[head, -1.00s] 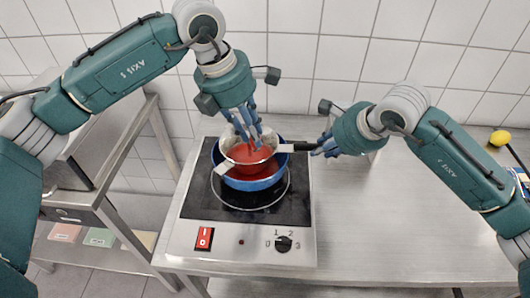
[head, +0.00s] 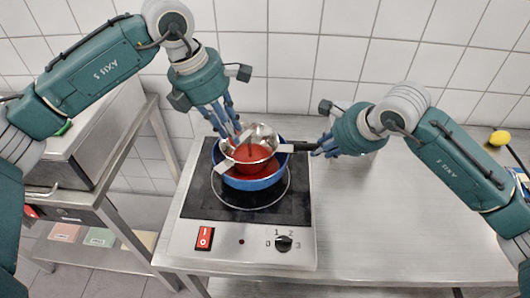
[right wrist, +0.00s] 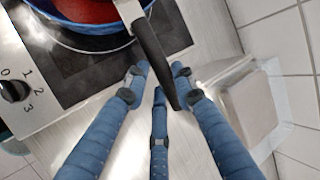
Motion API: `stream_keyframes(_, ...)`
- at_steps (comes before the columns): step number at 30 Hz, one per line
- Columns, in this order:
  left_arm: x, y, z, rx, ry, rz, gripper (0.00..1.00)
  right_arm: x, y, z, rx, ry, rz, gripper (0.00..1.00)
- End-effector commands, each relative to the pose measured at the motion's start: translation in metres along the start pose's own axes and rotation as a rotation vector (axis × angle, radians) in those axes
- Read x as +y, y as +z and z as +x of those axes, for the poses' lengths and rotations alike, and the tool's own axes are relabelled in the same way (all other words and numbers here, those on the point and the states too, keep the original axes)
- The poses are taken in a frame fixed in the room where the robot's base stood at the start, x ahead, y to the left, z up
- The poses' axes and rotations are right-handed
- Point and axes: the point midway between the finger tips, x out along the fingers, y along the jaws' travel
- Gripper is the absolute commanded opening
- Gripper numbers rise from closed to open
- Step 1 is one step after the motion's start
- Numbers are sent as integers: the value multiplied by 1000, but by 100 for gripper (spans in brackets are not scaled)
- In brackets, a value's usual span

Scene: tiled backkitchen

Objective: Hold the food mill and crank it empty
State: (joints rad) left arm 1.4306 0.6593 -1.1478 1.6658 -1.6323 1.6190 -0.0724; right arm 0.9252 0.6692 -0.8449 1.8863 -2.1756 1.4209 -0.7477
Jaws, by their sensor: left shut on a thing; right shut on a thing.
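The food mill (head: 262,133), a metal bowl with red food in it, sits over a blue pot (head: 255,183) on the cooktop. Its dark handle (head: 302,147) points right; in the right wrist view the handle (right wrist: 155,50) runs between my fingers. My right gripper (head: 322,149) is shut on the handle's end. It also shows in the right wrist view (right wrist: 158,92). My left gripper (head: 231,136) reaches down over the left side of the mill, shut on the crank, which its fingers mostly hide.
The cooktop (head: 190,235) has a red switch (head: 204,238) and a black knob (head: 284,243) at its front. The steel counter (head: 400,225) to the right is mostly clear. A yellow item (head: 499,138) lies at the far right. A tiled wall stands close behind.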

Motion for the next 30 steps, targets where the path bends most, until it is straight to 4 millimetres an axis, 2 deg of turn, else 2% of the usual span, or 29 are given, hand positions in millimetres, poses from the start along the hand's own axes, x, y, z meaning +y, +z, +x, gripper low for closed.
stream_keyframes(2, 7, 0, -2, -10, 8, -3, 0, 4, 2, 1, -4, 9, -11, 0)
stream_keyframes(14, 7, 0, -2, -11, 4, 1, 0, 4, 3, 1, -6, 10, -12, 0)
stream_keyframes(22, 29, -1, -3, -12, 4, 1, 0, 4, 4, 1, -8, 10, -13, 0)
stream_keyframes(30, 33, -1, -3, -12, 1, 5, 0, 4, 5, 1, -10, 9, -13, 0)
